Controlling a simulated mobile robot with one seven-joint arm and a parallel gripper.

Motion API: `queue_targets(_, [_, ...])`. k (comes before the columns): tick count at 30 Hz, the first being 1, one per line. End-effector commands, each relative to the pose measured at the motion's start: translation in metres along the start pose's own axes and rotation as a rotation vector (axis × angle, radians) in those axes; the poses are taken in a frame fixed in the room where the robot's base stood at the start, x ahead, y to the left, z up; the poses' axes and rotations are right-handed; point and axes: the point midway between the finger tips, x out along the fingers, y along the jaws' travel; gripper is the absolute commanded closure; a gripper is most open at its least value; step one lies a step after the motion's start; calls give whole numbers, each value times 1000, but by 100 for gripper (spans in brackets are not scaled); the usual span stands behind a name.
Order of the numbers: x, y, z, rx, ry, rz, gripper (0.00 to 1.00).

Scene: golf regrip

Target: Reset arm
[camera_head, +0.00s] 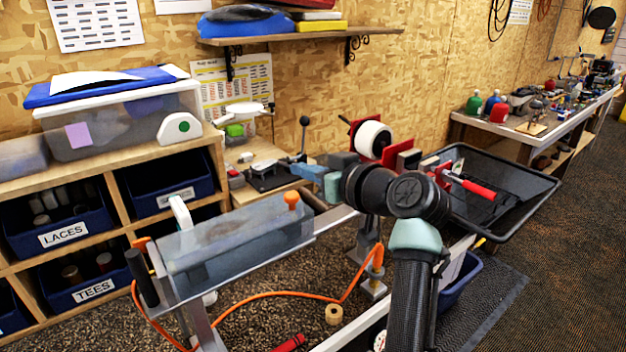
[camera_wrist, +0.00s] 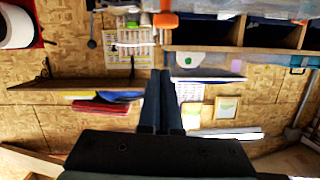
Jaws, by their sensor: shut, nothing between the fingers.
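My gripper (camera_wrist: 161,75) shows in the wrist view with its two dark fingers together and nothing between them. The wrist view is upside down; the fingers stand out in front of the wooden wall and its shelf, touching nothing that I can see. In the head view my arm (camera_head: 411,290) rises from the bottom and bends left at a black joint over the bench.
A clear-covered tray (camera_head: 235,240) stands front left with an orange hose (camera_head: 290,293) below. A white roll (camera_head: 374,140) and a black tray (camera_head: 515,190) lie close behind my arm. Storage cubbies (camera_head: 120,212) stand left, a wall shelf (camera_head: 300,35) above. Carpet at right is clear.

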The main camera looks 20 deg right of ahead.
Motion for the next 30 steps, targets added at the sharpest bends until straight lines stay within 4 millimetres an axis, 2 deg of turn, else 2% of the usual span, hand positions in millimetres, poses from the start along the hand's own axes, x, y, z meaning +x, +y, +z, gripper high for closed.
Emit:
queue_targets(1, [-13, 5, 10, 2, 0, 10, 100])
queue_targets(6, [-49, 4, 10, 1, 0, 11, 100])
queue_targets(12, [-81, 4, 8, 3, 0, 9, 100])
queue_targets(16, [-90, 3, 7, 4, -1, 7, 100])
queue_targets(22, [-91, 0, 5, 1, 2, 11, 100])
queue_targets(26, [-80, -21, -15, -32, 56, 74, 100])
queue_targets(29, [-74, -58, -50, -78, 176, 159, 100])
queue_targets(30, [-76, -78, -68, -99, 246, 193, 100])
